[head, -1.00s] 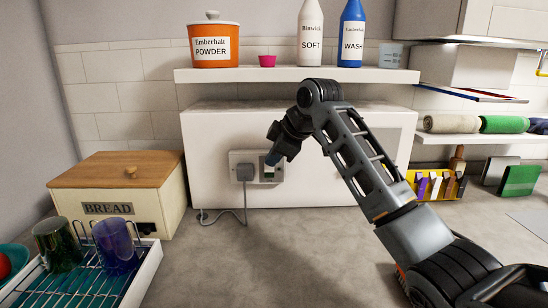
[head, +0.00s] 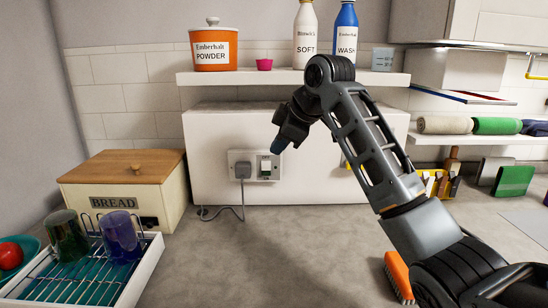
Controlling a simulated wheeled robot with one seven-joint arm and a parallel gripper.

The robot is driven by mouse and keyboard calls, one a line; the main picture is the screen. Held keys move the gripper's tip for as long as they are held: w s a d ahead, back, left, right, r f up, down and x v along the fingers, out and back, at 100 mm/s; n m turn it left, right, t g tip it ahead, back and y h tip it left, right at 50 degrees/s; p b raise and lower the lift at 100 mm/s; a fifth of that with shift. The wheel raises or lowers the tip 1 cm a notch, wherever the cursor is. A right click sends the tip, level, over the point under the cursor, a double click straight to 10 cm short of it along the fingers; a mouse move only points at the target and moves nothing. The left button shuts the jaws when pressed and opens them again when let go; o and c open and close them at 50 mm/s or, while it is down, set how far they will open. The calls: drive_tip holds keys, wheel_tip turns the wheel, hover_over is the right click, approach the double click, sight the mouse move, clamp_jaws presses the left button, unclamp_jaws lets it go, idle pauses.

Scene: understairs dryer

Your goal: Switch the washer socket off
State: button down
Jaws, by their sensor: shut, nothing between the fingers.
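The double socket (head: 255,165) is on the front of the white boxed section at the back of the counter. A grey plug (head: 242,171) with a grey cord sits in its left half. The right half shows a dark and green switch area (head: 265,168); its exact position is too small to tell. My gripper (head: 277,148) is shut and empty, its blue-grey tip pointing down just above and right of the socket, seemingly apart from it. No label for the washer is readable.
A bread box (head: 125,187) and dish rack (head: 140,275) stand left. An orange brush (head: 398,277) lies by my arm. The counter's middle is clear.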

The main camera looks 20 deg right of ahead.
drive_tip(key=shift+w+r+v, duration=0.15)
drive_tip(key=shift+w+v, duration=0.05)
drive_tip(key=shift+v, duration=0.9)
drive_tip(key=shift+w+r+v, duration=0.1)
drive_tip(key=shift+w+v, duration=0.1)
drive_tip(key=shift+v, duration=0.95)
drive_tip(key=shift+d, duration=0.15)
